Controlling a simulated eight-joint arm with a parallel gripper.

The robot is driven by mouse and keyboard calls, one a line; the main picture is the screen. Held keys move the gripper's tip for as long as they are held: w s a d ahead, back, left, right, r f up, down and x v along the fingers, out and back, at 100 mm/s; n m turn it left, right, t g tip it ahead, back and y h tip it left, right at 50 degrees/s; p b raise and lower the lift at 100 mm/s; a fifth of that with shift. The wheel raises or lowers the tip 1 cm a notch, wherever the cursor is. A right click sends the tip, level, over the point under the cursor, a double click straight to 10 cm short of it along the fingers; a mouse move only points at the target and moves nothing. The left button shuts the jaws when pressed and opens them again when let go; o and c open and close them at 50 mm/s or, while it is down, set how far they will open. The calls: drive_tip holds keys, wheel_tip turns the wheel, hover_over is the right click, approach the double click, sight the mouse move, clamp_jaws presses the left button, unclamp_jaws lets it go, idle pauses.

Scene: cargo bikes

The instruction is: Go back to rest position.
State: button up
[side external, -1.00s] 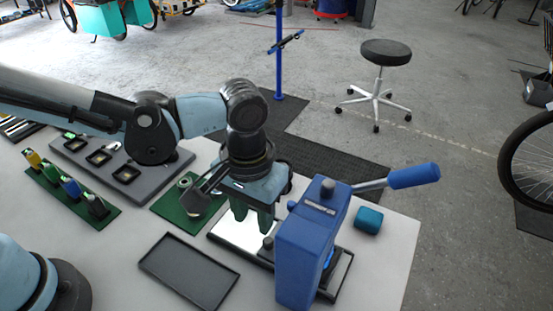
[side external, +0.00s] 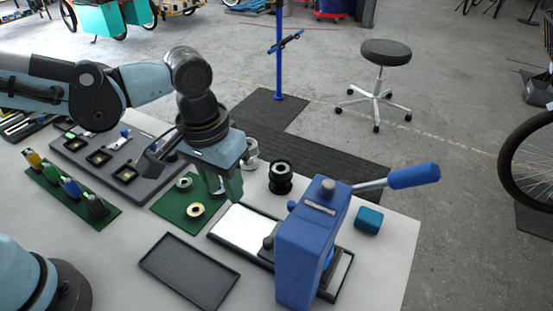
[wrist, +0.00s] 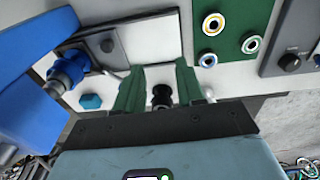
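My gripper (side external: 226,188) hangs above the table between the green mat and the blue press, pointing down. In the wrist view my gripper (wrist: 160,85) shows two green fingers apart, with nothing held between them. A black cylindrical part (side external: 280,177) stands on the table behind the press; it also shows beyond the gap between the fingers in the wrist view (wrist: 162,96). A silvery part (side external: 250,158) is partly hidden behind my gripper.
The blue lever press (side external: 305,255) stands at the table's right, its handle (side external: 413,176) sticking out right. A green mat (side external: 168,208) holds ring parts. An empty black tray (side external: 188,272) lies in front. A teal box (side external: 369,219) sits near the right edge.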

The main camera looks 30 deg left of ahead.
drive_tip(key=a+r+t, duration=0.3)
drive_tip(key=a+t, duration=0.3)
drive_tip(key=a, duration=1.1)
drive_tip(key=shift+s+a, duration=0.25)
drive_tip(key=shift+s, duration=0.1)
drive_tip(key=o, duration=0.4)
drive_tip(key=shift+d, duration=0.2)
drive_tip(key=shift+c, duration=0.2)
drive_tip(key=o, duration=0.8)
drive_tip(key=s+d+r+m+g+h, duration=0.1)
drive_tip(key=d+r+m+h, duration=0.1)
drive_tip(key=d+m, duration=0.4)
drive_tip(key=shift+d+r+g+h, duration=0.35)
drive_tip(key=shift+d+h, duration=0.15)
drive_tip(key=shift+h, duration=0.4)
drive_tip(key=s+d+r+m+g+h, duration=0.25)
drive_tip(key=d+r+m+h, duration=0.25)
drive_tip(key=d+r+m, duration=0.3)
drive_tip(key=w+d+f+m, duration=0.1)
drive_tip(key=w+d+f, duration=0.1)
drive_tip(key=d+f, duration=0.5)
drive_tip(key=shift+w+d+f, duration=0.2)
drive_tip(key=shift+d+f, duration=0.05)
drive_tip(key=shift+f, duration=0.2)
drive_tip(key=shift+a, duration=0.1)
